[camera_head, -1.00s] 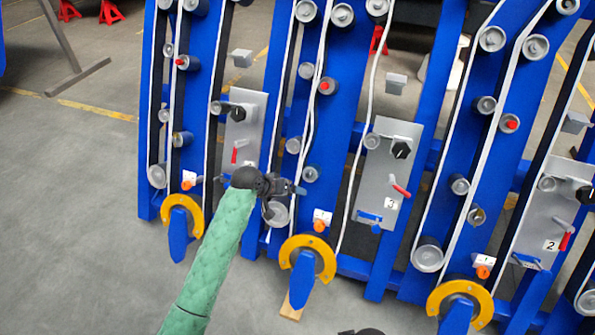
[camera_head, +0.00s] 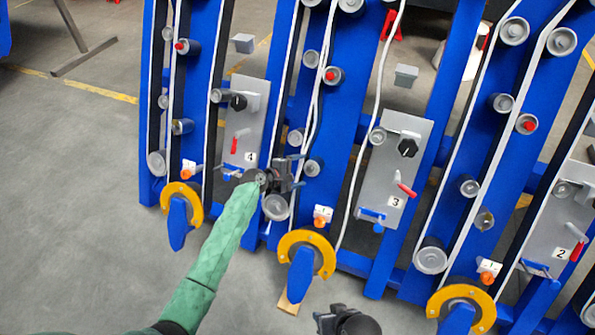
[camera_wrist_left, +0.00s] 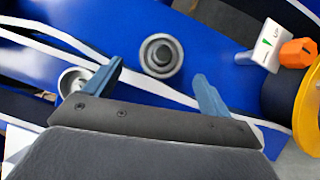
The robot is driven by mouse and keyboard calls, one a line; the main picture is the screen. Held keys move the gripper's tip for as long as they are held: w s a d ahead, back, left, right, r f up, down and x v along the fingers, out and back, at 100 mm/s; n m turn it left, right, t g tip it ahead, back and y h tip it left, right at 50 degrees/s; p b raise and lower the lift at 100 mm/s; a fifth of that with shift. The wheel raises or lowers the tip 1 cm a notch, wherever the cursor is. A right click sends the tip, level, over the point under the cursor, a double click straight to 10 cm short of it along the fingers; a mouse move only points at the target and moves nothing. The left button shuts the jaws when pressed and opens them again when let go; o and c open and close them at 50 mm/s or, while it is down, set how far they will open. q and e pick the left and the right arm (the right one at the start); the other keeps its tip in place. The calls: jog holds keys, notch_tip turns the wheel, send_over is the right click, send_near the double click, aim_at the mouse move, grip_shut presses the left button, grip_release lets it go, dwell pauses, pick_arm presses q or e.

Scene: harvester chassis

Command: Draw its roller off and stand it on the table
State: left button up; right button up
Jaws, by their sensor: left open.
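The harvester chassis stands as blue panels (camera_head: 345,110) carrying many grey rollers, belts and numbered plates. One grey roller (camera_head: 313,167) sits on the panel just right of my left gripper (camera_head: 297,171). What seems to be the same roller (camera_wrist_left: 160,55) shows in the left wrist view, ahead of the gap between the blue fingers. A larger roller (camera_head: 275,207) is just below the gripper. A dark part at the bottom edge (camera_head: 345,320) may be my right gripper; its fingers cannot be made out. No table is in view.
A white belt (camera_wrist_left: 130,80) runs across the panel near the fingers. An orange knob (camera_head: 320,221) with a white tag and a yellow ring (camera_head: 307,240) are below. Plate 3 (camera_head: 395,165) with its red lever is to the right.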

aim_at(312, 168)
pick_arm(q)
jog(key=shift+x, duration=3.5)
pick_arm(e)
jog(key=shift+s+r, duration=0.1)
jog(key=shift+r, duration=0.1)
pick_arm(q)
jog(key=shift+d, duration=0.1)
jog(key=c, duration=1.5)
jog(key=shift+o, duration=0.2)
pick_arm(e)
jog(key=shift+r, duration=0.1)
pick_arm(q)
jog(key=shift+s+r+p, duration=0.15)
jog(key=shift+s+p, duration=0.15)
jog(key=shift+p, duration=0.05)
pick_arm(e)
jog(key=shift+d+r, duration=0.15)
jog(key=shift+r, duration=0.9)
jog(key=shift+r, duration=0.15)
